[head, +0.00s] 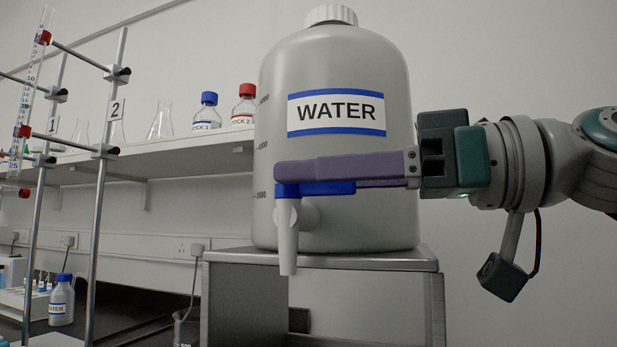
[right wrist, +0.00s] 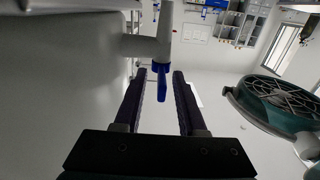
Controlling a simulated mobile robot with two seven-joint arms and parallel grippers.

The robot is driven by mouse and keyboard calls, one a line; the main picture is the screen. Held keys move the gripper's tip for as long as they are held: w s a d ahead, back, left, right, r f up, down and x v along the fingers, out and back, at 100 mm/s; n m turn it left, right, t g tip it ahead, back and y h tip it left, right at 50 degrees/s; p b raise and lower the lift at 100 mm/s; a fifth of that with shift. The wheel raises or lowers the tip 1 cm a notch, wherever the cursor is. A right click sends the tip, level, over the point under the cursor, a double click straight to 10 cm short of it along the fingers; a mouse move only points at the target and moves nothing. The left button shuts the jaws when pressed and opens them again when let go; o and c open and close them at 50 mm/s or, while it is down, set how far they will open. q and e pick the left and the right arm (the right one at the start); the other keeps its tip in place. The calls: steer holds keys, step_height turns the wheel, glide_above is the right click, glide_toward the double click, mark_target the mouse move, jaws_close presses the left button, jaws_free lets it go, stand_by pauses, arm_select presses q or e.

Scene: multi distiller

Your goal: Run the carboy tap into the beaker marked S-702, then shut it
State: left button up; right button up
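The grey WATER carboy (head: 385,215) stands on a metal stand (head: 320,258). Its tap (head: 288,240) points down at the lower front, with a blue lever (head: 318,188) on top pointing right. My right gripper (head: 285,172) reaches in from the right at the lever. In the right wrist view the two dark fingers (right wrist: 160,75) are open, with the blue lever (right wrist: 160,95) between their tips and a gap on each side. A glass beaker (head: 187,328) is partly in view at the bottom, left of the stand; no S-702 mark is readable. My left gripper is out of view.
Retort stands (head: 106,180) with a burette (head: 30,85) stand at the left. A shelf (head: 200,145) behind holds flasks and two capped bottles. A small WATER bottle (head: 61,300) is on the bench. The area below the spout is largely cut off.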

steer(key=b+v, duration=0.1)
steer(key=v, duration=0.7)
